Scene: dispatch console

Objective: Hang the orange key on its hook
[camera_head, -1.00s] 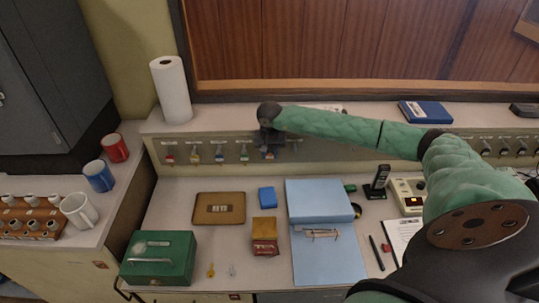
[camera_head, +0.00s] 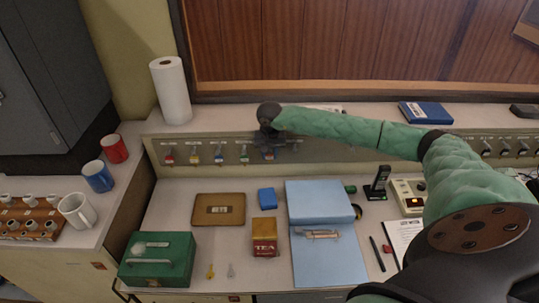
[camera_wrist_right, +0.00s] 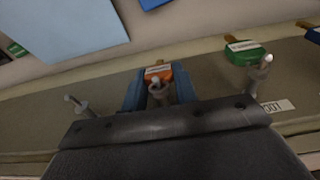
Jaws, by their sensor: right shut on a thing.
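The orange key (camera_wrist_right: 158,73) shows its orange tag with a white label in the right wrist view. My right gripper (camera_wrist_right: 160,88) is shut on it, with a blue finger on each side of the tag. A metal hook (camera_wrist_right: 158,90) stands in front of the tag, between the fingers. I cannot tell whether the key's hole is around the hook. In the head view my right gripper (camera_head: 269,147) is at the hook panel (camera_head: 330,150), right of the green-tagged key (camera_head: 244,153), and mostly hides the orange key. My left gripper is not in view.
In the wrist view a green-tagged key (camera_wrist_right: 243,53) by its hook is on one side and a bare hook (camera_wrist_right: 77,105) on the other. Below the panel are a blue binder (camera_head: 318,200), a brown tray (camera_head: 218,209), a tea tin (camera_head: 265,238) and a green box (camera_head: 158,260).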

